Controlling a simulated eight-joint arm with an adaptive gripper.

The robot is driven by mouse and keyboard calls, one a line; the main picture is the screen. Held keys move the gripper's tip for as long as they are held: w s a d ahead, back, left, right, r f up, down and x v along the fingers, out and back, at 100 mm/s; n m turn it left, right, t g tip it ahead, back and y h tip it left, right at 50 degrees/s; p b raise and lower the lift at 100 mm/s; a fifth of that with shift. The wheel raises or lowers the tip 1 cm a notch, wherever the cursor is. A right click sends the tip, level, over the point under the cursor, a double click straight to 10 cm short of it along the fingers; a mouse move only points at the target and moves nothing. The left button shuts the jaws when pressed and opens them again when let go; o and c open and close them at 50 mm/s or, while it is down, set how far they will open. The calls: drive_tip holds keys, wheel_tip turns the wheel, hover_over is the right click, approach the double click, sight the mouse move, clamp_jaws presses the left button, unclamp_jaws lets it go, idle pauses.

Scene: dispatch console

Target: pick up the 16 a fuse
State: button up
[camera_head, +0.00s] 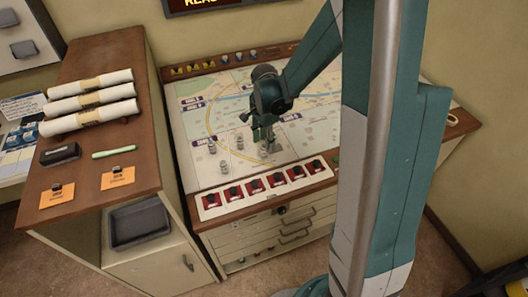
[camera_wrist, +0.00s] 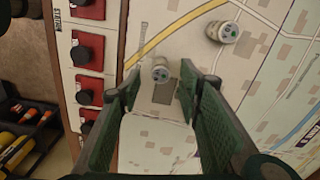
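Several small pale cylinders that look like fuses stand on the map panel (camera_head: 205,120). In the head view one is at the left (camera_head: 212,148), one in front (camera_head: 223,168), one further back (camera_head: 240,143). I cannot read any rating, so I cannot tell which is the 16 A fuse. My gripper (camera_head: 262,140) points down over the panel beside them. In the wrist view my gripper (camera_wrist: 151,88) is open. One cylinder (camera_wrist: 160,72) shows just beyond and between its fingertips. Another cylinder (camera_wrist: 222,32) stands further off. I see no fuse gripped.
A row of red switches (camera_head: 265,187) runs along the panel's front edge. A wooden-topped cabinet (camera_head: 85,190) at the left bears rolled papers (camera_head: 90,100), a dark box (camera_head: 60,154), a green stick (camera_head: 113,153) and orange cards (camera_head: 118,178). Much of the map is clear.

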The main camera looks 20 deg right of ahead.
sight(264, 146)
drive_tip(key=shift+f, duration=0.35)
drive_tip(key=shift+f, duration=0.15)
drive_tip(key=shift+f, duration=2.45)
drive_tip(key=c, duration=1)
